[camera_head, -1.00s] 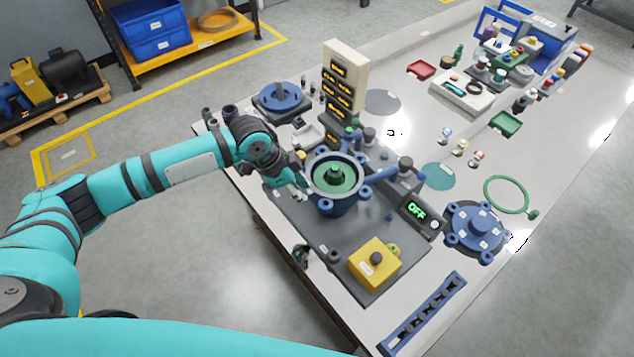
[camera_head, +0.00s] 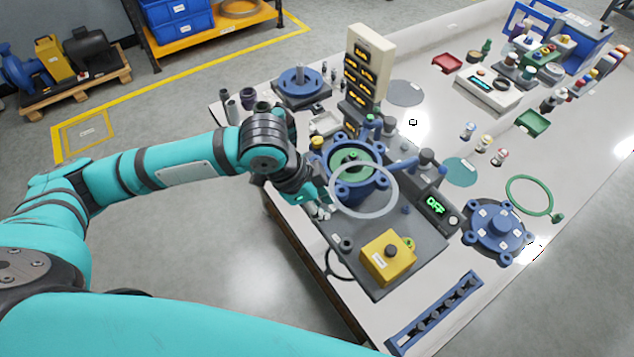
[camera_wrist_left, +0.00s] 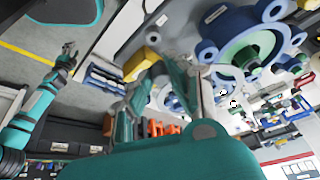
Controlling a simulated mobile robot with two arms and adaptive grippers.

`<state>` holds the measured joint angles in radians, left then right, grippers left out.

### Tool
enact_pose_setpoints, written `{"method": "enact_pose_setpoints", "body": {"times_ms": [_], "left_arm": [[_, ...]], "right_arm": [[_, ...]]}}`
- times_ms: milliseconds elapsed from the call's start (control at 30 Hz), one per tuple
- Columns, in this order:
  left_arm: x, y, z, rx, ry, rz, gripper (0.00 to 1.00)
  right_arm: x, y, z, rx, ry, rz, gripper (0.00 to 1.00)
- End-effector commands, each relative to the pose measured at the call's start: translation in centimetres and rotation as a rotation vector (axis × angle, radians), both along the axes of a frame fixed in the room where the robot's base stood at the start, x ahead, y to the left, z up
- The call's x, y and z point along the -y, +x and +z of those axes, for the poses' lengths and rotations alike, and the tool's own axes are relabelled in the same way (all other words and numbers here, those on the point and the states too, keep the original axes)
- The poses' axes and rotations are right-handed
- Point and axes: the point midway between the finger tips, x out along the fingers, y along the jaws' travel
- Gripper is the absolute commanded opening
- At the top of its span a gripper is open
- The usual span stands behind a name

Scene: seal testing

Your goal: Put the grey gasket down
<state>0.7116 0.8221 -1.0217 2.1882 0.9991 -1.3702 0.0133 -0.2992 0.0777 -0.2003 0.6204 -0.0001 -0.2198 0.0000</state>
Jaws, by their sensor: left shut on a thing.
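The grey gasket (camera_head: 362,215) is a pale, thin ring in the head view. It overlaps the lower right of the blue round housing (camera_head: 345,201) with the green disc (camera_head: 350,161) inside. It looks raised and off-centre from the housing; its exact height is unclear. My left gripper (camera_head: 322,206) is shut on the gasket's left side. In the left wrist view its fingers (camera_wrist_left: 160,92) show, but I cannot make out the gasket between them. My right gripper (camera_wrist_left: 68,50) shows small at the upper left there; its jaws are too small to judge.
A yellow button box (camera_head: 387,258) stands on the dark base plate in front of the housing. A black ring (camera_head: 338,265) lies by the table's front edge. A blue flanged cover (camera_head: 497,228) and a green ring (camera_head: 529,195) lie right. Bare table shows around the teal disc (camera_head: 460,171).

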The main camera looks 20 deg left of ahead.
Motion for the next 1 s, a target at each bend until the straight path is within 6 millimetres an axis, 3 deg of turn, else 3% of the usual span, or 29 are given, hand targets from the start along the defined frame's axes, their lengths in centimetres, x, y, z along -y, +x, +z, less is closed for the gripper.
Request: {"method": "enact_pose_setpoints", "body": {"times_ms": [200,500,667,1000], "left_arm": [[1.7,-3.4,0.3,0.001,-0.002,-0.003,0.0],[2.0,-4.5,0.5,0.0,0.0,0.009,0.0],[0.6,-2.8,1.4,0.005,0.003,0.154,0.0],[-5.4,3.1,6.7,0.007,-0.001,0.853,0.0]], "right_arm": [[0.0,0.0,-0.8,0.0,0.0,0.0,0.4],[0.0,0.0,-0.9,-0.001,0.0,0.0,0.4],[0.0,0.0,-0.9,-0.001,0.0,0.0,0.4],[0.2,0.0,-0.9,-0.001,-0.002,0.0,0.4]]}}
